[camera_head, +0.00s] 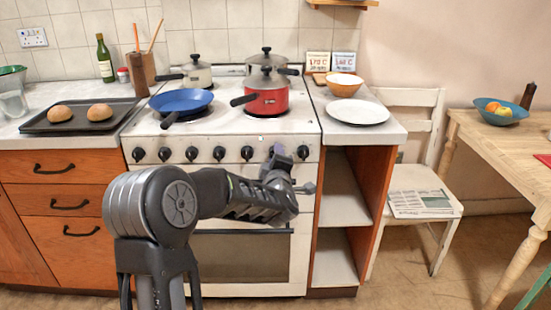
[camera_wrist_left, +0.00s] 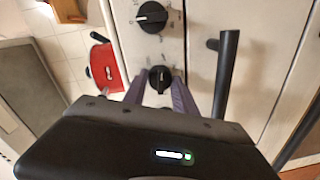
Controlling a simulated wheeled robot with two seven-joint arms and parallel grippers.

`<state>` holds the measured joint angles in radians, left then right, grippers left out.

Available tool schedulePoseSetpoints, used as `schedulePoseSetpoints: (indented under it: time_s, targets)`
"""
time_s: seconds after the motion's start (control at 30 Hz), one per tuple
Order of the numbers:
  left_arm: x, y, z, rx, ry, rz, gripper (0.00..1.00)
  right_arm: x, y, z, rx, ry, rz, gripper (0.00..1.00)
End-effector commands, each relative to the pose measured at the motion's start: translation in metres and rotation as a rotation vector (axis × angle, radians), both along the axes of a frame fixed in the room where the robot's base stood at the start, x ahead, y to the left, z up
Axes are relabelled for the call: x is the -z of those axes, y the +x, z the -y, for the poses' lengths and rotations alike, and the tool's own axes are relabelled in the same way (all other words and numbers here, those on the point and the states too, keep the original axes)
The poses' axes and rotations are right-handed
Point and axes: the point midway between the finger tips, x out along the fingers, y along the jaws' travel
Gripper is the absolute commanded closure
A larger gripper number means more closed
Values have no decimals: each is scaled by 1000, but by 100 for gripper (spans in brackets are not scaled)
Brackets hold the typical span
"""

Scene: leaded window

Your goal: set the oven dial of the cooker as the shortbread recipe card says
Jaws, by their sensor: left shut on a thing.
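The white cooker (camera_head: 140,122) has a row of several black dials on its front panel. My left gripper (camera_head: 277,153) reaches the right part of this row. In the left wrist view its two fingers (camera_wrist_left: 160,88) are closed around a black dial (camera_wrist_left: 160,77). A larger-looking black dial (camera_wrist_left: 152,17) with a white mark is beside it, free; this is the rightmost dial (camera_head: 303,152) in the head view. Two small cards stand behind the bowl, a left card (camera_head: 318,62) and a right card (camera_head: 344,62); their small print is unreadable. My right gripper is not in view.
A white plate (camera_head: 357,112) and orange bowl (camera_head: 344,86) are on the right counter.

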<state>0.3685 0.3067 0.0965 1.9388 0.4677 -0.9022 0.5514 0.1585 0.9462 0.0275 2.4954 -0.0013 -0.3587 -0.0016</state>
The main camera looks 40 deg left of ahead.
Motion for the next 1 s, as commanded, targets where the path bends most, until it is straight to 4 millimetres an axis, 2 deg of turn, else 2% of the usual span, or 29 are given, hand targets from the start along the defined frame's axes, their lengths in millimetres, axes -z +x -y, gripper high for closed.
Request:
schedulePoseSetpoints:
  time_s: [0.3, 0.83, 0.87, 1.0]
  targets:
    - [1, 0, 1, 1, 129, -101, 100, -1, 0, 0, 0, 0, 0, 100]
    - [2, 0, 1, 2, 156, -121, 100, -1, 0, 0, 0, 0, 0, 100]
    - [2, 0, 1, 2, 156, -121, 66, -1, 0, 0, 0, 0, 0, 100]
    - [2, 0, 1, 2, 156, -121, 55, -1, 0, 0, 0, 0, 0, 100]
